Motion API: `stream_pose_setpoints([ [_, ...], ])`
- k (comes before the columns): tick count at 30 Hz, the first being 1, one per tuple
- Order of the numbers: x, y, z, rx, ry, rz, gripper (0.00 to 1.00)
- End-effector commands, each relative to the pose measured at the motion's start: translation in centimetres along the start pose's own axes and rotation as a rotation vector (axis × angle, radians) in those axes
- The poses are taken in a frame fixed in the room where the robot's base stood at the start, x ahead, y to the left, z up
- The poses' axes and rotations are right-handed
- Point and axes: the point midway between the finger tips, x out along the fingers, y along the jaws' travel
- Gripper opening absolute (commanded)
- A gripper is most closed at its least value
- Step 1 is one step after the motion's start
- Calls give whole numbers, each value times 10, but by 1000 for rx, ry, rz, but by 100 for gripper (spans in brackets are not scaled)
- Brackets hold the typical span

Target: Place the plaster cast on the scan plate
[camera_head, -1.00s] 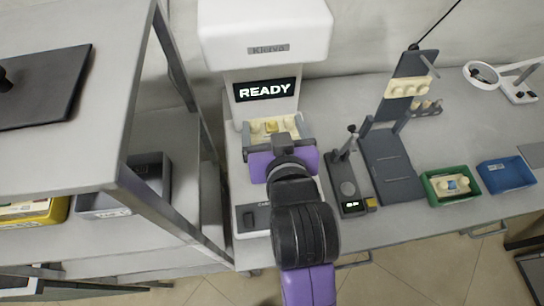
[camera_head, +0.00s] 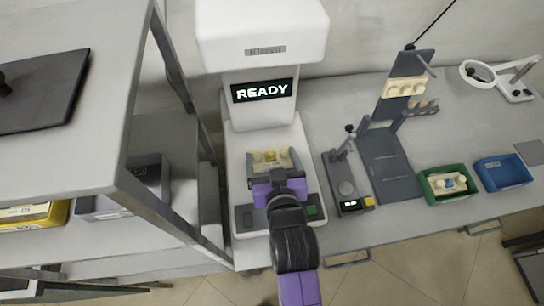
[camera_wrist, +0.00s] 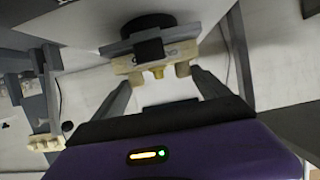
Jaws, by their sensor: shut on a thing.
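The plaster cast (camera_head: 272,157), a cream block with a yellowish part in its middle, is over the base of the white scanner (camera_head: 262,108), in front of its READY screen. My purple gripper (camera_head: 276,173) is at the cast's near side and shut on it. In the wrist view the cast (camera_wrist: 158,66) shows between the tips of my two grey fingers (camera_wrist: 163,82). A dark round part (camera_wrist: 150,28) shows just beyond it in that view. I cannot tell whether the cast touches anything below. The scan plate is not clearly visible in the head view.
A grey shelf frame (camera_head: 170,212) stands close on the left. To the right are a small device with a lit display (camera_head: 348,190), a dark stand (camera_head: 393,165), a green tray (camera_head: 424,186) holding another cast, and a blue tray (camera_head: 503,170). The scanner head (camera_head: 262,28) overhangs behind.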

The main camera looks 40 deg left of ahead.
Motion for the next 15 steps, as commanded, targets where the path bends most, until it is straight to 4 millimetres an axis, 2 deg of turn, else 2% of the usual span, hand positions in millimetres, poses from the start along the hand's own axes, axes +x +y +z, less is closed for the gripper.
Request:
stream_pose_setpoints([
  [7,1,0,2,0,1,1,37],
  [8,1,0,3,0,0,1,88],
  [10,1,0,2,0,0,1,100],
  [15,1,0,2,0,0,1,100],
])
